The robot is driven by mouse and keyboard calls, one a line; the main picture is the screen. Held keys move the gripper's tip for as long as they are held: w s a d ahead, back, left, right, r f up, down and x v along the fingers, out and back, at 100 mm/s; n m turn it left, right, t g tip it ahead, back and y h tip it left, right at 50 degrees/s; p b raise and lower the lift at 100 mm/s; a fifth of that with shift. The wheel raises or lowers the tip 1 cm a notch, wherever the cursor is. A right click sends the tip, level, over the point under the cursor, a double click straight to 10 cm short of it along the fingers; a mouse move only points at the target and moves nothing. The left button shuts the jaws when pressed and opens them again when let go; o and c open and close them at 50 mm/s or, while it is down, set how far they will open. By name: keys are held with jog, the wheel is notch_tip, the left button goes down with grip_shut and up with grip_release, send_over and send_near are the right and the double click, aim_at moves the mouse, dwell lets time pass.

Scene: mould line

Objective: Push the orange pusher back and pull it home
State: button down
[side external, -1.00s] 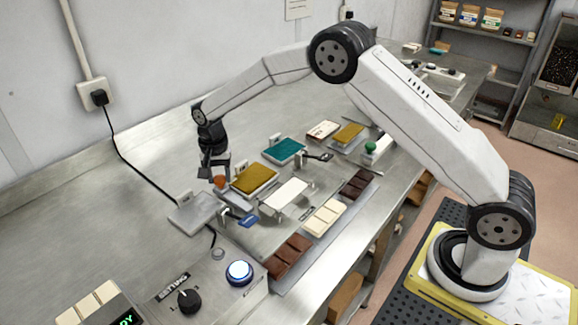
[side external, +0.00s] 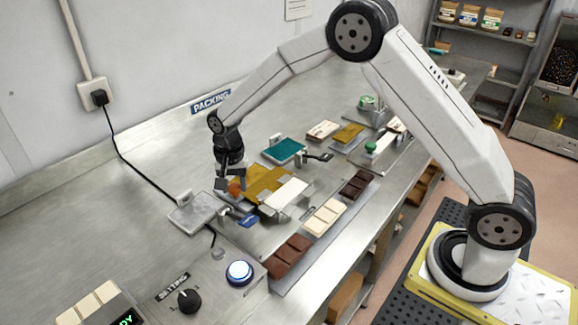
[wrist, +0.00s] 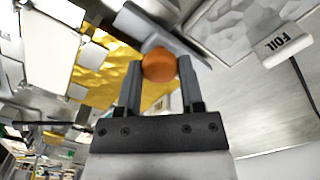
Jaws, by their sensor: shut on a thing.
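The orange pusher (wrist: 159,64) shows as a round knob between the two fingertips in the wrist view. Its orange also shows in the side view (side external: 236,187), partly hidden by my gripper (side external: 229,184). My gripper (wrist: 160,75) is shut on the knob, with one finger on each side. A grey pusher bar (wrist: 165,36) lies just beyond the knob. A gold foil sheet (side external: 266,182) lies against the pusher's front, by a white plate (side external: 286,194). The gold foil also shows in the wrist view (wrist: 118,75).
A teal block (side external: 285,150) sits behind the foil. Chocolate bars (side external: 290,256) line the front edge. A control box with a lit blue button (side external: 239,272) is nearer. The bench by the wall is clear.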

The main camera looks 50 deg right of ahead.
jog(key=shift+s, duration=1.75)
jog(key=shift+c, duration=1.1)
grip_release()
jog(key=shift+s, duration=0.1)
jog(key=shift+r, duration=0.15)
jog(key=shift+r, duration=0.25)
notch_tip(320, 180, up, 7)
